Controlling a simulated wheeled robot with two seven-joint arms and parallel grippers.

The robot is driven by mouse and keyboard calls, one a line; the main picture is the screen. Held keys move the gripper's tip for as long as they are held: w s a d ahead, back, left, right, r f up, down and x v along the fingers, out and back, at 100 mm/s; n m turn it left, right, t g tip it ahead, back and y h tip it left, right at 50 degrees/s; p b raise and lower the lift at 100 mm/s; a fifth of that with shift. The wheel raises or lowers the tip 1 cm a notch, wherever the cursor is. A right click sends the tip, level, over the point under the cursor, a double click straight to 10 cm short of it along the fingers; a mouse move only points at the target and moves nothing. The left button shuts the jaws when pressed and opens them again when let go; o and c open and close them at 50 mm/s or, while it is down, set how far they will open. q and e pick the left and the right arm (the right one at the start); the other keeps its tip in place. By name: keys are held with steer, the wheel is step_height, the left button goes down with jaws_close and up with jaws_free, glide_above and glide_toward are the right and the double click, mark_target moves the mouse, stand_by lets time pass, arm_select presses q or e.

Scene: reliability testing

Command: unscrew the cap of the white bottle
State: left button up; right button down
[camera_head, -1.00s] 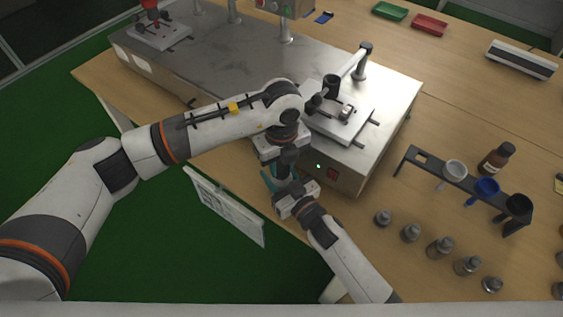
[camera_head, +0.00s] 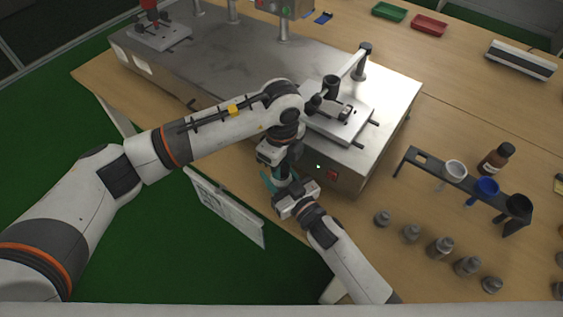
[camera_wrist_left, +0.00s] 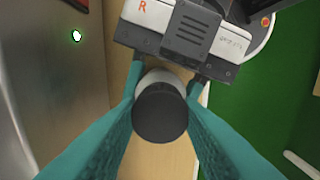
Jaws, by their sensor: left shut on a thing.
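The white bottle (camera_wrist_left: 161,76) shows in the left wrist view as a pale body mostly hidden behind its dark round cap (camera_wrist_left: 160,112). My left gripper (camera_wrist_left: 160,116) has its teal fingers on both sides of the cap, shut on it from above. My right gripper (camera_wrist_left: 166,82), its body marked R, reaches in from the top with teal fingers on both sides of the pale body. In the head view, the left gripper (camera_head: 283,172) is just above the right gripper (camera_head: 281,184). The bottle is hidden there by the grippers. I cannot tell whether cap and bottle are apart.
A metal machine (camera_head: 390,120) stands close beside the grippers. To the right are a black rack (camera_head: 440,172) with cups, a brown bottle (camera_head: 496,159) and several small grey bottles (camera_head: 440,247). A white panel (camera_head: 225,207) hangs at the table's near edge.

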mark_target(282, 167)
arm_select(q)
steer(key=shift+r, duration=0.15)
steer(key=shift+r, duration=0.95)
steer(key=shift+r, duration=0.1)
steer(key=shift+r, duration=1.9)
arm_select(e)
steer(key=c, duration=0.6)
jaws_free()
